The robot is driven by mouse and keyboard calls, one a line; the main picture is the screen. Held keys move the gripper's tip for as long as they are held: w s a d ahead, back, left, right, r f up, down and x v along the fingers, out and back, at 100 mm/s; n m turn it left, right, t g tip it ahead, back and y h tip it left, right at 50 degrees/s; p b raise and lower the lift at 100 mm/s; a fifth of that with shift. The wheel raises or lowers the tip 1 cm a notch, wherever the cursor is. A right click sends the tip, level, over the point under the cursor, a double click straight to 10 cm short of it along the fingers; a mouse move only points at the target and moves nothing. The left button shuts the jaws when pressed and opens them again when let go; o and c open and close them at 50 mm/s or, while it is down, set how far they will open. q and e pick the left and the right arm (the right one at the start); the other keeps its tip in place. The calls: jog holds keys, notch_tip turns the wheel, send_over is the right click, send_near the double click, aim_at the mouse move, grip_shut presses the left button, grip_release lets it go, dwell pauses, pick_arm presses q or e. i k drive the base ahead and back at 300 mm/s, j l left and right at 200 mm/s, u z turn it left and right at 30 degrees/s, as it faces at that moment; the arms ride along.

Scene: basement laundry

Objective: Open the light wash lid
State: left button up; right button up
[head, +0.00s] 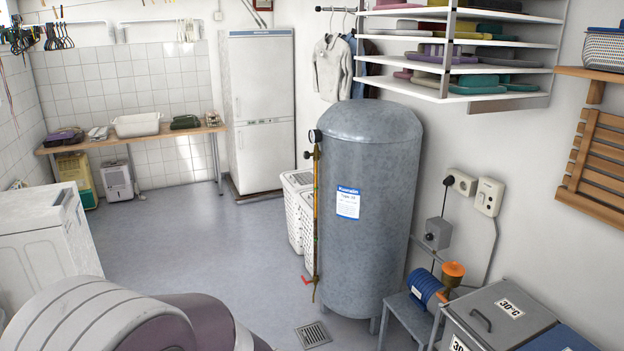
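A grey bin lid (503,311) with a dark bar handle and a "30°C" label lies shut at the bottom right. A second label shows on the bin's front, cut by the frame edge. Beside it to the right is part of a blue lid (560,338), mostly cut off by the bottom edge. I see no readable "light wash" marking, so I cannot tell which lid that is. Neither of my grippers is in view.
A grey tank (370,215) stands in the middle. White baskets (299,205) are behind the tank. The grey floor (220,250) at centre left is clear.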

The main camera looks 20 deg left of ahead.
aim_at(302, 178)
jog(key=i+j+u, duration=0.7)
jog(key=i+u, duration=0.25)
jog(key=i+j+u, duration=0.35)
jog(key=i, duration=0.9)
jog(key=i+l+u, duration=0.15)
jog(key=i+u, duration=0.15)
jog(key=i, duration=0.9)
